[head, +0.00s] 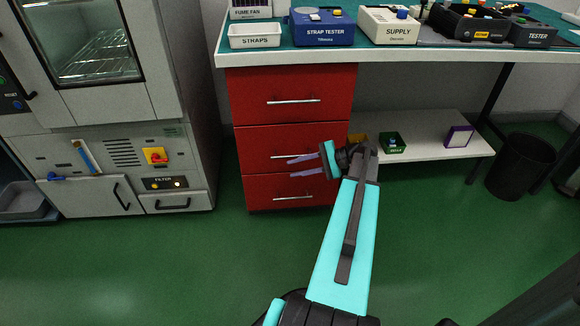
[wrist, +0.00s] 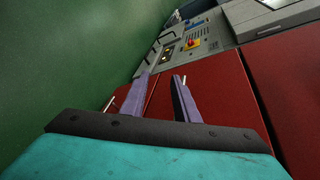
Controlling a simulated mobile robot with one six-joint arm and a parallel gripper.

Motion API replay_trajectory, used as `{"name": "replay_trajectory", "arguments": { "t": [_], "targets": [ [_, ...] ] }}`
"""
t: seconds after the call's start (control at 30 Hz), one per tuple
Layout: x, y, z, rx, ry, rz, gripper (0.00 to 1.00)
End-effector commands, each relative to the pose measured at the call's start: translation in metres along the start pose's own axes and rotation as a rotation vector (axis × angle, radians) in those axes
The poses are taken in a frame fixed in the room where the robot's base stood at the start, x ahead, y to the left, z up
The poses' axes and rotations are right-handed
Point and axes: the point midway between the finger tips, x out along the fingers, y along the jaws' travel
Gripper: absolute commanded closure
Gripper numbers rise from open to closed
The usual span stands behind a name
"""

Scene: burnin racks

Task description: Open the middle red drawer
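The red drawer unit under the bench has three stacked drawers with silver bar handles. The middle red drawer (head: 255,142) looks closed, flush with the others. Its handle (head: 281,156) shows just above my upper finger, which overlaps its right part. My gripper (head: 291,168) is open and empty, its purple fingers spread in front of the middle and bottom drawers. In the wrist view my gripper (wrist: 160,76) is also open. A bit of handle (wrist: 185,79) shows beside the right fingertip, mostly hidden by that finger. Contact cannot be told.
The top drawer (head: 255,85) and bottom drawer (head: 258,190) look closed. A grey oven cabinet (head: 150,105) stands to the left. A low white shelf (head: 430,150) with small boxes and a black bin (head: 520,165) are to the right. The green floor in front is clear.

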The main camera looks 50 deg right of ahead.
Motion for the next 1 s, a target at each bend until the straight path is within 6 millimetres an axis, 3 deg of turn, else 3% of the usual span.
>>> {"name": "replay_trajectory", "arguments": {
  "t": [0.03,0.2,0.4,0.6,1.0],
  "targets": [
    [-0.015,0.004,-0.014,0.0,0.012,-0.036,0.72],
    [-0.064,-0.004,-0.028,-0.004,0.033,-0.137,0.72],
    [-0.099,-0.009,-0.033,-0.012,0.046,-0.205,0.72],
    [-0.108,-0.012,-0.032,-0.014,0.049,-0.219,0.72],
    [-0.103,-0.012,-0.032,-0.014,0.047,-0.217,0.72]
  ]
}}
